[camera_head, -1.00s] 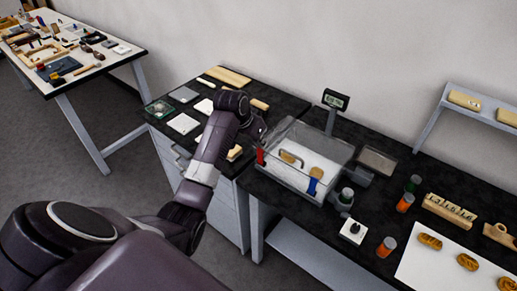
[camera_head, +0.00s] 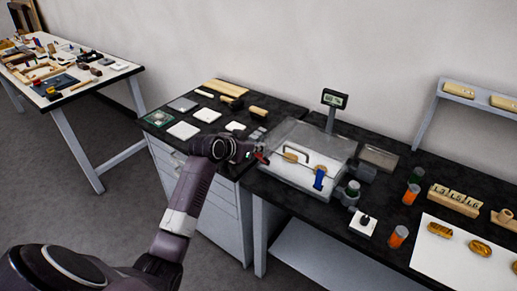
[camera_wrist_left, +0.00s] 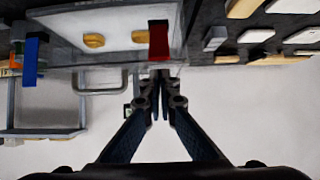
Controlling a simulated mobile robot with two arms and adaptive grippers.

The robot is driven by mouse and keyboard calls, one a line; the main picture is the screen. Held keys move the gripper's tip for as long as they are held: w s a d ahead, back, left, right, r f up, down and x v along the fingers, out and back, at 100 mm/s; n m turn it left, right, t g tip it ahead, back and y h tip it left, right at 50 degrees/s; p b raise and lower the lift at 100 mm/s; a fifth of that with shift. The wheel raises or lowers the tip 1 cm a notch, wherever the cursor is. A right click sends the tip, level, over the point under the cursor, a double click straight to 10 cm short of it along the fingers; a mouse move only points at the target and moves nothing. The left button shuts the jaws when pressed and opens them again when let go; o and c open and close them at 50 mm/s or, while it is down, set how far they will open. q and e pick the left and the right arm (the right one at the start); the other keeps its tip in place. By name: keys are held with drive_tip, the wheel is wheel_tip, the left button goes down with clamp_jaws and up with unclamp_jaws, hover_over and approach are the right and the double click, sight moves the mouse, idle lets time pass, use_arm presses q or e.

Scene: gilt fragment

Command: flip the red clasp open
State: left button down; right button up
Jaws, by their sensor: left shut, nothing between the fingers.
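The clear box (camera_head: 322,150) stands on the black bench, with a handle on top and yellowish pieces showing through. The red clasp (camera_head: 262,158) is at its left end, partly behind my left gripper. In the left wrist view the red clasp (camera_wrist_left: 158,40) shows whole, just beyond the fingertips. My left gripper (camera_head: 254,152) is shut and empty, right beside the clasp. In the wrist view its fingertips (camera_wrist_left: 160,74) line up with the clasp; I cannot tell whether they touch. The blue clasp (camera_head: 319,178) is at the box's right front. My right gripper is not in view.
A digital display (camera_head: 334,98) on a post stands behind the box. Several pale plates and blocks lie on the bench to the left. Orange jars (camera_head: 398,237), a numbered wooden block (camera_head: 454,199) and a white sheet (camera_head: 437,263) are to the right.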

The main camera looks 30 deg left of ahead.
use_arm(q)
drive_tip(key=shift+w, duration=0.7)
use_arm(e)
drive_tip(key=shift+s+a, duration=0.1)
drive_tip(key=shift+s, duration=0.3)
use_arm(q)
drive_tip(key=shift+r, duration=0.1)
